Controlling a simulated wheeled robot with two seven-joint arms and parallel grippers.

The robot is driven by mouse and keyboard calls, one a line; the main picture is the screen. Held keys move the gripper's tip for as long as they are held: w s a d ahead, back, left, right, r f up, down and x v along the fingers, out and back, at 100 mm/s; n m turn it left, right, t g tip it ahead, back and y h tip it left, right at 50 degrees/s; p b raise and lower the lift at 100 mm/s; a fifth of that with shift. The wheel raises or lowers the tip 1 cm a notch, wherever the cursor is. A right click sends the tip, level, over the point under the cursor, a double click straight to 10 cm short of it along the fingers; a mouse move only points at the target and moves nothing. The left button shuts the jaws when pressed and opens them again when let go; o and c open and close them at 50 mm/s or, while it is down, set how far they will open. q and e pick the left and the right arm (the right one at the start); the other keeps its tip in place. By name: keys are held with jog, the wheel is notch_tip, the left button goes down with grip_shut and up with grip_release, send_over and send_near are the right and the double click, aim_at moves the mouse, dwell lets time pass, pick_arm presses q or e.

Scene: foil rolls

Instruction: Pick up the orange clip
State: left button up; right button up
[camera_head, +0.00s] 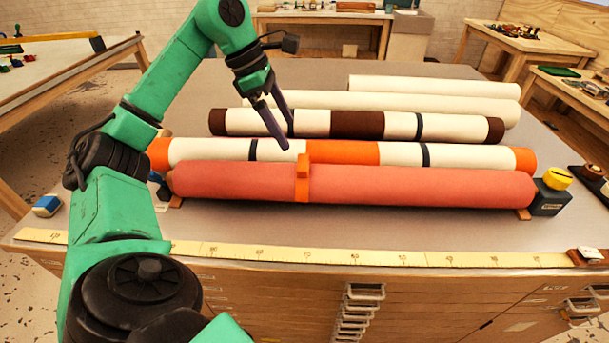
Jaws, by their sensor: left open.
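The orange clip (302,180) sits around the middle of the salmon-red roll (410,185) at the front of the table, with its tab standing up on top. My left gripper (287,142) is open and empty. Its dark fingers point down and to the right, and their tips show above and slightly left of the clip, in front of the rolls behind. The fingers are apart from the clip. My right gripper does not show.
Behind lie a cream roll with orange bands (210,150), one with brown bands (357,124) and plain cream rolls (430,87). A yellow measuring tape (330,257) runs along the front edge.

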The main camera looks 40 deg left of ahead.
pick_arm(q)
jog(key=x, duration=0.9)
jog(key=shift+s+d+f, duration=0.1)
jog(key=shift+f, duration=0.05)
jog(key=c, duration=1.2)
notch_tip(320, 180, up, 16)
jog(key=p, duration=0.5)
notch_tip(320, 180, up, 4)
jog(key=p, duration=0.2)
send_over(302, 161)
jog(key=shift+s, duration=0.2)
